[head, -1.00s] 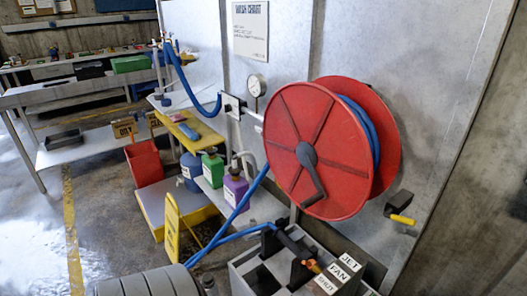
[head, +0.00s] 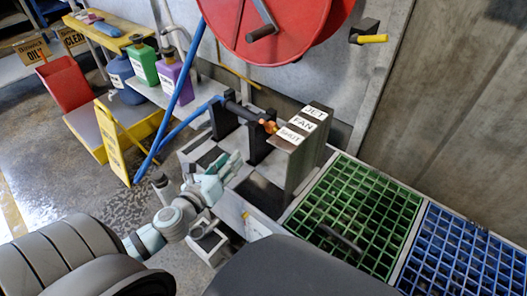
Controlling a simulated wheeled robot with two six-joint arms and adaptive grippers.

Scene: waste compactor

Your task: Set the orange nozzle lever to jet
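The orange nozzle lever (head: 269,126) sits at the right end of the dark nozzle (head: 243,112), which rests across black supports. The lever points toward the label block (head: 301,150), marked JET at the back, FAN in the middle and SHUT at the front. Which label it lines up with is hard to tell; it is nearest FAN and SHUT. My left gripper (head: 222,170) is in front of and left of the lever, apart from it. Its teal fingers look spread and empty. My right gripper is not in view.
A blue hose (head: 180,117) runs to the nozzle's left end. The red reel (head: 270,25) hangs above. Green grating (head: 352,215) and blue grating (head: 465,250) lie to the right. A yellow floor sign (head: 110,140) and bottles stand at left.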

